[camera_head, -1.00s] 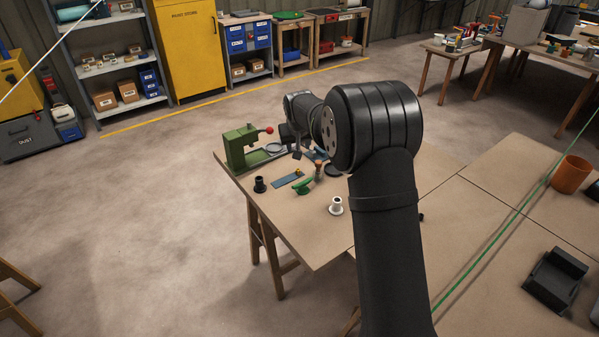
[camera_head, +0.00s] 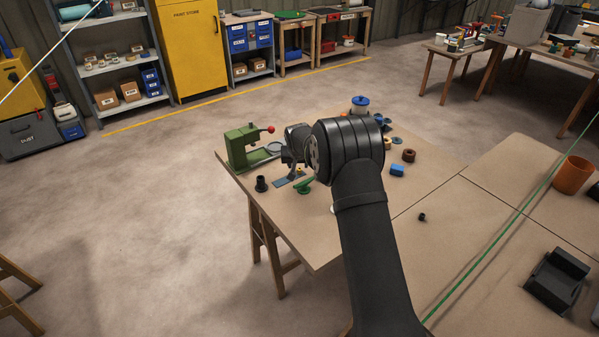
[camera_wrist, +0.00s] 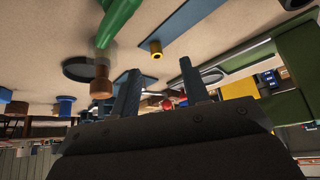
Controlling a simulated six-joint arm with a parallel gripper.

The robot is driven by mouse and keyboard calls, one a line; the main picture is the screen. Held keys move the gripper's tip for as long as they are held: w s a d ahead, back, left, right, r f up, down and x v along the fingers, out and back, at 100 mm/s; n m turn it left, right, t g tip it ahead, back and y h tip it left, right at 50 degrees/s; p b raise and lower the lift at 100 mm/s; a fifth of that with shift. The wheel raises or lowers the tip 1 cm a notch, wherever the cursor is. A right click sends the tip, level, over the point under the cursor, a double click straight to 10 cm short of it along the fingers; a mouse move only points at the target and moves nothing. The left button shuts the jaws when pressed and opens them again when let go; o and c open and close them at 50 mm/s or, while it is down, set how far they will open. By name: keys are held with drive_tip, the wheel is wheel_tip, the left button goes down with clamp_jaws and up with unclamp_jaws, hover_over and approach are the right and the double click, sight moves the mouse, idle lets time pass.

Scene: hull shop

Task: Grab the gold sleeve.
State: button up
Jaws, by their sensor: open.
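The gold sleeve (camera_wrist: 155,48) is a small yellow ring-like piece at the edge of a flat blue-grey plate (camera_wrist: 190,18) on the table, in the wrist view. The plate also shows in the head view (camera_head: 281,183), where my arm and gripper largely hide the sleeve. My gripper (camera_wrist: 160,66) is open and empty, its two fingers apart. The sleeve appears just beyond the fingertips, roughly between them in the picture; nothing is between the fingers that I can make out.
A green tool (camera_wrist: 118,18) with a brown end (camera_wrist: 102,80) is close beside the left finger. A green press (camera_head: 242,148) with a red knob stands behind the plate. A black flanged piece (camera_head: 261,184) is left of it. Blue and brown pieces stand to the right.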

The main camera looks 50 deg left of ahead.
sight(300, 169)
drive_tip(key=shift+w+x, duration=0.2)
drive_tip(key=shift+x, duration=1.25)
drive_tip(key=shift+w+x, duration=0.2)
drive_tip(key=shift+x, duration=1.25)
drive_tip(key=shift+r, duration=0.15)
drive_tip(key=shift+c, duration=0.2)
clamp_jaws()
